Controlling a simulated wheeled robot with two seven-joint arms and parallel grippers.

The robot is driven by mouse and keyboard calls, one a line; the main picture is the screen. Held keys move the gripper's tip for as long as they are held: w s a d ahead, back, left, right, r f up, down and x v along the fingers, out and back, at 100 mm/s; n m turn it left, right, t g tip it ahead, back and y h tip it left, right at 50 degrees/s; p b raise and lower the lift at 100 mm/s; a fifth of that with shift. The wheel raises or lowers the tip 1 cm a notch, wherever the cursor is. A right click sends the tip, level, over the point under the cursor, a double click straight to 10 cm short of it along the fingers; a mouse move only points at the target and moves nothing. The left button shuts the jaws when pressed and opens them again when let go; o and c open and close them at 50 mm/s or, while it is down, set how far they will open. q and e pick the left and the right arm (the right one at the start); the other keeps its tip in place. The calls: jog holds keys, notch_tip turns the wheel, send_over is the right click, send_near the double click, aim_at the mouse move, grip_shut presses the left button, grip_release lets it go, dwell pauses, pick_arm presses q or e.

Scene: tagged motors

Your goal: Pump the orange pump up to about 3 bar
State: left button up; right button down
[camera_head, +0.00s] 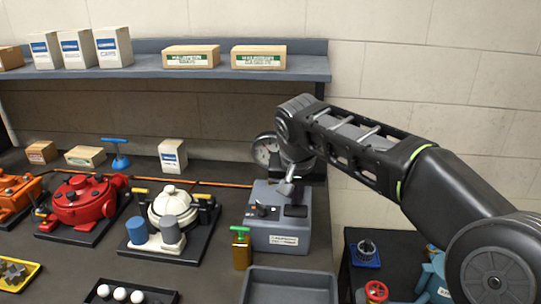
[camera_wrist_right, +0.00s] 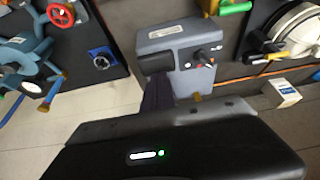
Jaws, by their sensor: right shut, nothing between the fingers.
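An orange machine (camera_head: 14,196), the only clearly orange unit, is cut off by the left edge of the head view; I cannot tell for sure that it is the pump. The grey box (camera_head: 280,236) has a small knob and buttons, and also shows in the wrist view (camera_wrist_right: 183,40). My right gripper (camera_head: 288,187) is shut and empty, over the back of the grey box, far from the orange machine. My left gripper is out of view.
A gold block with a green T-handle (camera_head: 241,249) stands beside the grey box. Red (camera_head: 80,201) and white (camera_head: 172,205) machines sit on dark mats to its left. An empty grey tray (camera_head: 290,274) lies in front. A shelf (camera_head: 150,66) with boxes runs behind.

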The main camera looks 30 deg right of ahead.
jog(key=shift+f, duration=0.4)
jog(key=shift+r+p, duration=1.8)
jog(key=shift+r, duration=0.6)
jog(key=shift+f, duration=0.1)
jog(key=shift+f+b, duration=2)
jog(key=shift+f, duration=0.2)
jog(key=shift+r+p, duration=1.85)
jog(key=shift+r, duration=0.45)
notch_tip(320, 180, up, 5)
jog(key=p, duration=0.4)
